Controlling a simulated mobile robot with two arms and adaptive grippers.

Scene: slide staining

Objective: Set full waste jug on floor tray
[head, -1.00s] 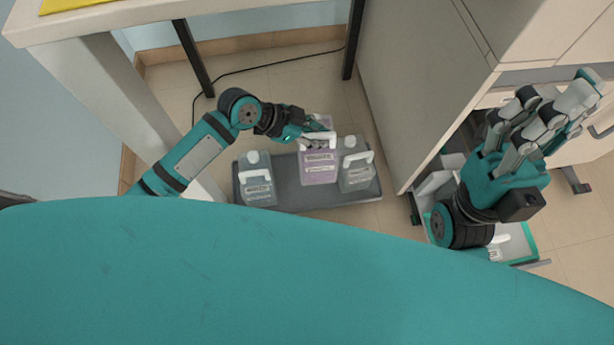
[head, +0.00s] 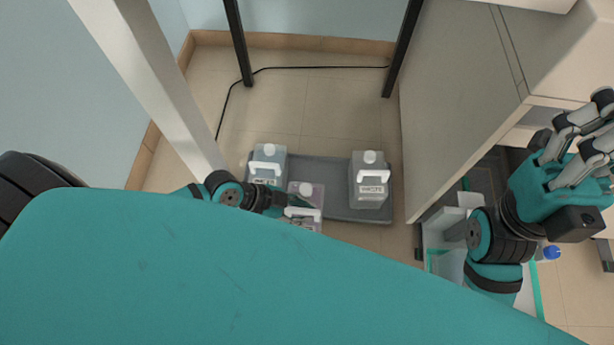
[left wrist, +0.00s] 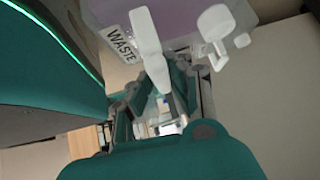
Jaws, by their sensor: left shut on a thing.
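The waste jug with purple liquid (head: 306,191) has a white cap and white handle. My left gripper (head: 296,211) is shut on its handle. My body hides the jug's lower part, so I cannot tell whether it touches anything below. In the head view it overlaps the near edge of the grey floor tray (head: 328,172), between two other jugs. In the left wrist view the purple jug (left wrist: 180,18) fills the top, with a WASTE label and the white handle at the fingers. My right gripper (head: 582,135) is raised at the right, fingers apart and empty.
A pale grey jug (head: 268,165) stands at the tray's left end and another (head: 370,184) towards its right end. Bare tray lies between them. A cabinet (head: 455,100) stands to the right, a pale table leg (head: 150,80) to the left. A black cable (head: 320,67) crosses the floor.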

